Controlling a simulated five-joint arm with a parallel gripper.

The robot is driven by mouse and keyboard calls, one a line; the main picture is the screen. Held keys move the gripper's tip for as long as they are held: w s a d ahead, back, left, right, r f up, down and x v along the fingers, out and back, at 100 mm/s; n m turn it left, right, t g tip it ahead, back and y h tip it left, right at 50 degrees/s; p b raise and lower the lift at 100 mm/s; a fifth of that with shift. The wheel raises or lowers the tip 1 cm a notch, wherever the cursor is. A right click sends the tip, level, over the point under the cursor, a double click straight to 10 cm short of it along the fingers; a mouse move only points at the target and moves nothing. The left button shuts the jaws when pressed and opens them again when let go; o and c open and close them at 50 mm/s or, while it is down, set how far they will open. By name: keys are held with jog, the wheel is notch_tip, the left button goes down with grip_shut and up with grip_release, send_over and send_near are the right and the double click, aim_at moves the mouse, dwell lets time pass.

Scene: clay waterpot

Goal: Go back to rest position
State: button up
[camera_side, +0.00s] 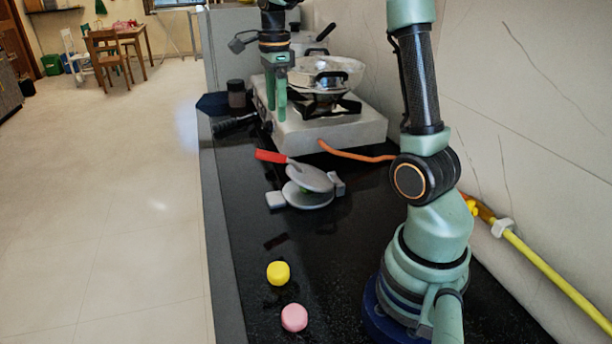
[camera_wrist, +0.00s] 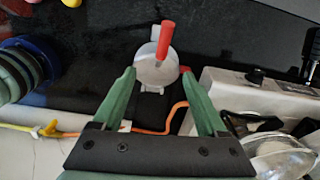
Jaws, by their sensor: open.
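My gripper (camera_side: 277,116) hangs pointing down at the front left of the stove in the side view, above the counter. In the wrist view its two green fingers are spread apart, and the gripper (camera_wrist: 158,74) has nothing between its tips. Beyond the tips, lower down, lies a round grey utensil (camera_wrist: 158,68) with a red handle. In the side view this grey utensil (camera_side: 310,178) rests on the black counter in front of the stove, apart from the gripper. A small green bit shows under its upper disc.
A white stove (camera_side: 330,130) carries a metal pan (camera_side: 325,72), close to my gripper. An orange hose (camera_side: 350,155) runs from it to a yellow pipe (camera_side: 555,277). A yellow piece (camera_side: 278,273) and a pink piece (camera_side: 294,317) lie nearer. A dark jar (camera_side: 236,94) stands behind.

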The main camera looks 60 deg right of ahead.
jog(key=s+a+n+t, duration=0.2)
jog(key=s+a+n, duration=0.3)
jog(key=a+n, duration=0.4)
jog(key=s+a+n+t, duration=0.3)
jog(key=a+n, duration=0.6)
jog(key=n, duration=0.8)
jog(key=shift+s+a, duration=0.3)
jog(key=shift+s, duration=0.6)
jog(key=shift+f, duration=0.1)
jog(key=shift+c, duration=0.3)
